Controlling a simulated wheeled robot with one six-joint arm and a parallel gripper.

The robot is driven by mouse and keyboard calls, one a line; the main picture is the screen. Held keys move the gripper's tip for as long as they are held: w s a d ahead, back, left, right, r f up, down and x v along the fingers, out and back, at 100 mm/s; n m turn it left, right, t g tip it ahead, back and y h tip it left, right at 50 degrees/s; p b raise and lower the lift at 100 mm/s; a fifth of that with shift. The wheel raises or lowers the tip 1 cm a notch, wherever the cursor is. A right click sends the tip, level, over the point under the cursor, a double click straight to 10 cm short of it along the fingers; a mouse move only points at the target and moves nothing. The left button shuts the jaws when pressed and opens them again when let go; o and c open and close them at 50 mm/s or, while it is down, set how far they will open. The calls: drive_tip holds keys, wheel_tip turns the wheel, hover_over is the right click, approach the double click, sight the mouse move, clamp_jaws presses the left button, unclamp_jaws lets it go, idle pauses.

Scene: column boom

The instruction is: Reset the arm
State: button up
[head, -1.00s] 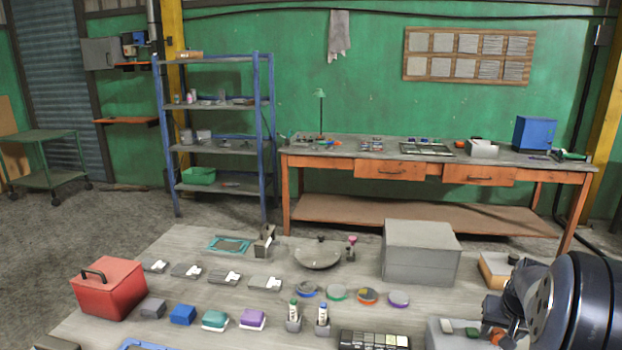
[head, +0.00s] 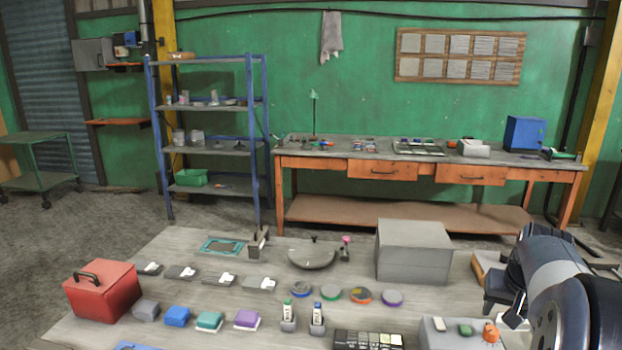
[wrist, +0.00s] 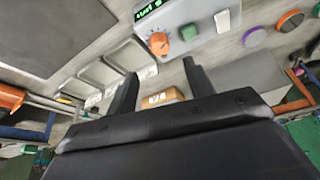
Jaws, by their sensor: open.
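My gripper (wrist: 160,90) shows in the wrist view with its two dark fingers spread apart and nothing between them. A tan box lies beyond the fingertips in that view, apart from them. A grey control box (head: 462,335) with an orange knob and a green button sits on the near table beside my arm. It also shows at the top of the wrist view (wrist: 205,22).
The near table (head: 200,265) holds a red toolbox (head: 103,290), a large grey box (head: 413,252), coloured discs and several small blocks. A wooden workbench (head: 400,212) and a blue shelf rack (head: 205,105) stand behind. Open floor lies between.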

sight(492, 329)
drive_tip(key=x, duration=0.9)
drive_tip(key=shift+w+d+f+n, duration=0.1)
drive_tip(key=shift+n, duration=0.2)
drive_tip(key=shift+n+y, duration=0.3)
drive_tip(key=shift+n, duration=0.2)
drive_tip(key=n+y, duration=0.1)
drive_tip(key=n, duration=0.3)
drive_tip(key=shift+d+y, duration=0.1)
drive_tip(key=shift+y, duration=0.2)
drive_tip(key=n+y, duration=0.1)
drive_tip(key=n, duration=0.2)
drive_tip(key=shift+d+p, duration=0.1)
drive_tip(key=shift+p, duration=0.25)
drive_tip(key=n+p, duration=0.1)
drive_tip(key=n+y+p, duration=0.1)
drive_tip(key=n, duration=0.1)
drive_tip(key=shift+r, duration=0.25)
drive_tip(key=v, duration=1)
drive_tip(key=shift+d+r+b, duration=0.2)
drive_tip(key=shift+d+b, duration=0.05)
drive_tip(key=shift+b, duration=0.2)
drive_tip(key=shift+n, duration=0.3)
